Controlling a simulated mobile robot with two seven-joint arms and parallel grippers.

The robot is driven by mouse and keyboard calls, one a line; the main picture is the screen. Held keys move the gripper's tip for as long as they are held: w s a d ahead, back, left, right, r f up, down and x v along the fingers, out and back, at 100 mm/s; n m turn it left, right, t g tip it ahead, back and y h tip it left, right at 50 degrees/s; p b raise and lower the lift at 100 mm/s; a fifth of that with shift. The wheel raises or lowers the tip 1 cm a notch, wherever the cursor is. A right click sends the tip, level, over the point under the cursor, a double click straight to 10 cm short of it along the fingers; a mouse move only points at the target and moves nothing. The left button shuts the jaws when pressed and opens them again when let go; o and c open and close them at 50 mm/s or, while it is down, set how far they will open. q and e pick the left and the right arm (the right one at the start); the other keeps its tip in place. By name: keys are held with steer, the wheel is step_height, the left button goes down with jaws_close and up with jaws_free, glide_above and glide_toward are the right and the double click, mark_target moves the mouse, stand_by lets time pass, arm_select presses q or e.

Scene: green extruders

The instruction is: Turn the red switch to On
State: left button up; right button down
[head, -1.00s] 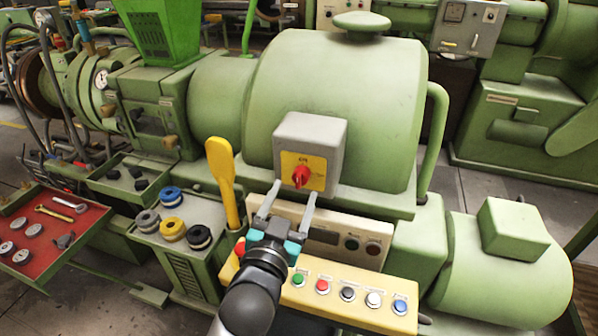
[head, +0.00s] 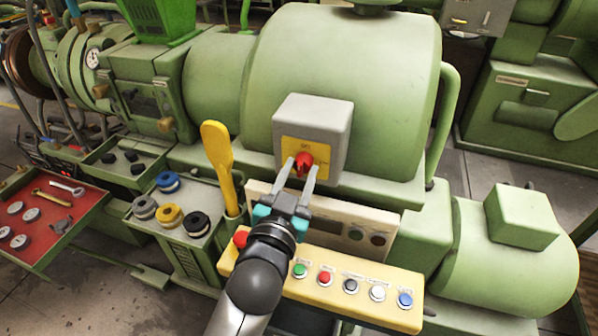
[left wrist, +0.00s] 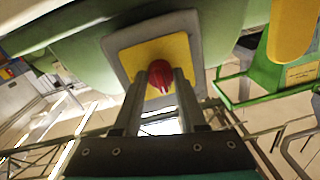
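The red switch (head: 305,160) is a rotary knob on a yellow plate, on the front of a grey box (head: 318,116) on the green machine. My left gripper (head: 301,167) is open, its two grey fingers reaching up to the switch. In the left wrist view the red switch (left wrist: 160,74) shows between the two fingertips (left wrist: 161,82), with a finger on each side. I cannot tell whether either finger touches it. The plate's lettering is too small to read. My right gripper is not in view.
Below the switch are a beige panel (head: 330,232) and a yellow panel (head: 330,285) with several coloured buttons. A yellow paddle (head: 217,160) stands upright to the left. A red tray (head: 50,235) and several round pucks lie further left.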

arm_select(q)
jaws_close()
steer(key=shift+m, duration=0.4)
steer(key=m+p, duration=0.2)
steer(key=shift+r+m, duration=0.1)
steer(key=shift+m, duration=0.3)
steer(key=m, duration=0.2)
steer(key=shift+m+p, duration=0.35)
steer(key=shift+m, duration=0.05)
steer(key=m+p, duration=0.1)
steer(key=m, duration=0.4)
steer(key=shift+m+h, duration=0.3)
steer(key=shift+h, duration=0.1)
steer(key=m, duration=0.6)
steer(key=shift+a+p, duration=0.1)
steer(key=shift+p, duration=0.3)
steer(key=shift+w+m, duration=0.1)
steer(key=shift+m, duration=0.3)
